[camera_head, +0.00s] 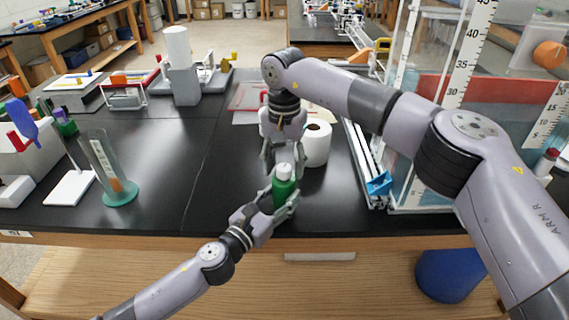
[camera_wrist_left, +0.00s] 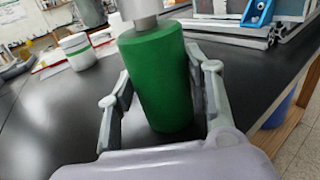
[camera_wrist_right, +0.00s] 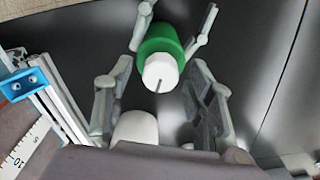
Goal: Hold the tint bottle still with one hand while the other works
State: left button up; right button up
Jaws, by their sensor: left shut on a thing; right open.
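The tint bottle (camera_head: 284,187) is green with a white cap and stands upright near the front edge of the black bench. My left gripper (camera_head: 284,203) is shut around its body from the front; the left wrist view shows the green bottle (camera_wrist_left: 160,80) between both fingers. My right gripper (camera_head: 283,160) is open above and behind the bottle, pointing down. In the right wrist view the white cap (camera_wrist_right: 160,72) with a thin dark stem or line lies beyond the open fingers, and nothing is between them.
A framed tank with a scale (camera_head: 460,75) and a rail with a blue bracket (camera_head: 379,184) stand at right. A glass cylinder (camera_head: 106,165) stands at left. The bench between is clear.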

aim_at(284, 167)
notch_tip(284, 167, up, 12)
dwell(0.6)
pick_arm(q)
jog(key=o, duration=1.3)
jog(key=shift+o, duration=0.2)
jog(key=shift+s+a, duration=0.1)
